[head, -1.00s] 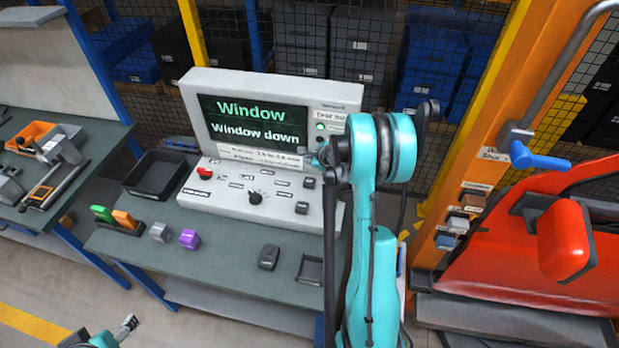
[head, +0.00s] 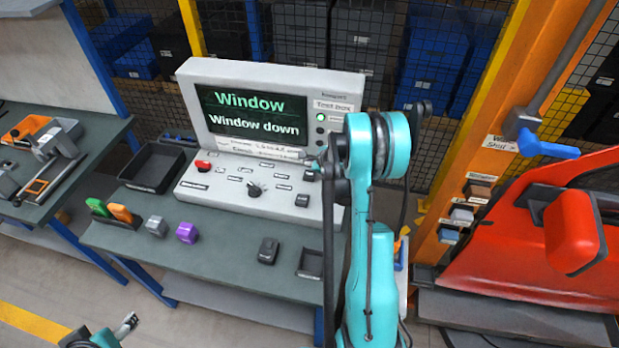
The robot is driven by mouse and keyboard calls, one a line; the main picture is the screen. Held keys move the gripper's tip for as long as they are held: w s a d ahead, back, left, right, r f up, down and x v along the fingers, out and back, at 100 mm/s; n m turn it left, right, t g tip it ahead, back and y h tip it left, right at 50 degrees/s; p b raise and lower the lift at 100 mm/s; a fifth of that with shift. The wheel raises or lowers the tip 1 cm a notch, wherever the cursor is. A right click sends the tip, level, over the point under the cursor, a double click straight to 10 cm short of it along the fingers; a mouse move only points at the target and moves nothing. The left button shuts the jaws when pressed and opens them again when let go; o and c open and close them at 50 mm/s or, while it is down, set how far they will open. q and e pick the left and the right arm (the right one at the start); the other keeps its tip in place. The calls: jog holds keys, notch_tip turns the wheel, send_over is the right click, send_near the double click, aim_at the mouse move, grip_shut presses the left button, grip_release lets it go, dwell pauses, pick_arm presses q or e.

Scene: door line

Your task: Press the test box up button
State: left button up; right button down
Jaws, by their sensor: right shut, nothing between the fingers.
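The test box (head: 270,125) is a light grey console standing on the bench, with a screen (head: 245,115) reading "Window" and "Window down". Its sloping panel carries a red button (head: 203,165), a dark knob (head: 254,190) and two dark square buttons at the right, the rear one (head: 311,175) and the front one (head: 302,200). Their labels are too small to read. My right gripper (head: 315,164) is shut and empty, beside the rear button; contact cannot be told. My arm hides the panel's right edge. My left gripper (head: 128,325) is low at the left, away from the box.
A black tray (head: 152,170), a purple block (head: 187,233), a grey block (head: 156,226), a dark handheld item (head: 268,250) and a small dark tray (head: 310,263) are on the bench. A red door (head: 530,235) and orange post (head: 490,130) stand at the right.

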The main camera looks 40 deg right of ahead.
aim_at(310, 175)
notch_tip(310, 175, down, 3)
jog(key=shift+f+b, duration=0.15)
jog(key=shift+b, duration=1.1)
dwell(0.3)
jog(key=shift+f+b, duration=0.3)
jog(key=shift+b, duration=0.2)
